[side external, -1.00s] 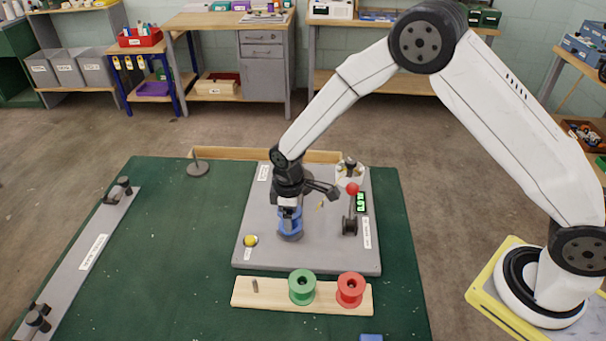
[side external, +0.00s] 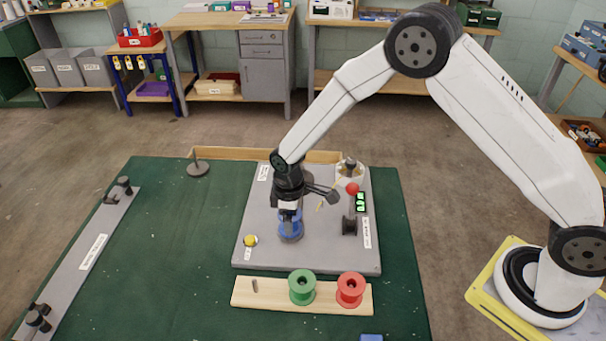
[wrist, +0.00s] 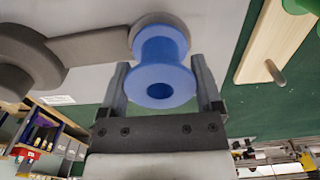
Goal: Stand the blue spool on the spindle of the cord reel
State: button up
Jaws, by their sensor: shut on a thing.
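The blue spool (side external: 291,232) is upright, low over or on the grey board (side external: 262,257), left of the red-knobbed lever. My gripper (side external: 289,213) points down and is shut on it. In the wrist view the spool (wrist: 161,68) sits between the two grey fingers (wrist: 162,88), with its holed flange facing the camera. The spindle of the cord reel does not show; the spool and gripper cover that spot. I cannot tell whether the spool is around the spindle or touching the board.
A wooden strip (side external: 243,298) in front holds a green spool (side external: 302,288), a red spool (side external: 350,291) and one bare peg (side external: 255,286). The red-knobbed lever (side external: 351,205) stands right of my gripper. A yellow ball (side external: 250,241) is left. The green mat (side external: 165,250) is clear at left.

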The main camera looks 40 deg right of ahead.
jog(key=shift+f, duration=0.2)
jog(key=o, duration=0.8)
jog(key=shift+r, duration=0.15)
jog(key=shift+r, duration=3.8)
